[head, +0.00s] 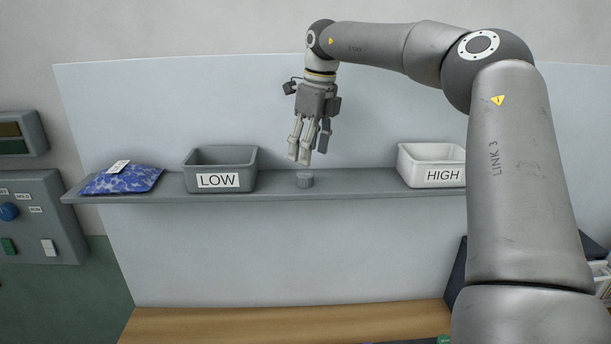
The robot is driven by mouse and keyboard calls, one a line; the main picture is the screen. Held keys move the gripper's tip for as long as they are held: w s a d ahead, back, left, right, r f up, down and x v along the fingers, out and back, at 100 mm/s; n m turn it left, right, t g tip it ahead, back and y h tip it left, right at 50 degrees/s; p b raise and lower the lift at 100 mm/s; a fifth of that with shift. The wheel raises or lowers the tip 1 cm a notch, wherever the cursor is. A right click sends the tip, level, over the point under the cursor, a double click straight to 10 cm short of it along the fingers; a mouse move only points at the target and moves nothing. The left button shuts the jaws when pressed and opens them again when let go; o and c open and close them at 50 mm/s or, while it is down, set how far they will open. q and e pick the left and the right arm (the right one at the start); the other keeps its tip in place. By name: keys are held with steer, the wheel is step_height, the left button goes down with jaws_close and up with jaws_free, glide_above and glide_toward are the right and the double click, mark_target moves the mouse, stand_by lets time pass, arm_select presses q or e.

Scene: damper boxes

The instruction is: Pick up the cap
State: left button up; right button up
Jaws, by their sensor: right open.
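My left gripper does not show.
A blue patterned bag (125,181) lies at the left end. A pale panel (180,100) rises behind.

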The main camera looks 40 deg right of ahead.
mark_target(306, 174)
steer(key=shift+w+d+f, duration=0.1)
steer(key=shift+w+f, duration=0.1)
steer(key=shift+f, duration=0.45)
steer(key=f+p, duration=0.3)
steer(key=shift+s+a+f, duration=0.1)
steer(key=shift+a+f, duration=0.15)
steer(key=shift+a, duration=0.1)
steer(key=shift+f, duration=0.4)
steer(key=shift+w+d+f, duration=0.1)
steer(key=shift+w+f, duration=0.1)
steer(key=shift+f, duration=0.15)
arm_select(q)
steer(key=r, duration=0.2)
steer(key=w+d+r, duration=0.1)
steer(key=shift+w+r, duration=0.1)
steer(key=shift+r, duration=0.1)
arm_select(e)
steer(key=shift+r, duration=0.1)
steer(key=c, duration=0.9)
